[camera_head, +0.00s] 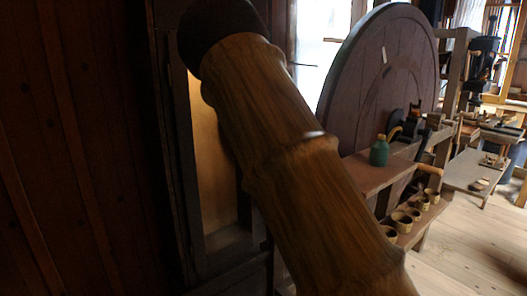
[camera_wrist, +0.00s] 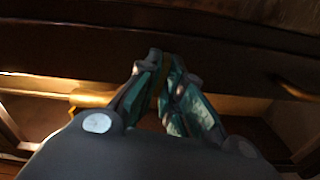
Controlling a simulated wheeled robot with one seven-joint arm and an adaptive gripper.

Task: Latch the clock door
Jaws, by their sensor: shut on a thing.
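The tall dark wooden clock case (camera_head: 168,140) stands left of centre in the head view, with a warm-lit opening (camera_head: 215,165) in its front. My arm crosses in front of it and hides much of it. In the wrist view a dark wooden edge (camera_wrist: 90,50) runs across, probably the door or frame, with a lit space below. My gripper (camera_wrist: 164,76), with teal finger pads, is shut on a thin brownish part at that edge. I cannot tell whether this part is the latch. The head view does not show the fingers.
A large round dark wooden disc (camera_head: 365,60) stands right of the case. A shelf (camera_head: 375,175) below it holds a green bottle (camera_head: 379,151), with several small cups (camera_head: 405,220) lower down. A brass-coloured piece (camera_wrist: 92,98) lies left of the fingers. Open floor (camera_head: 470,250) shows at right.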

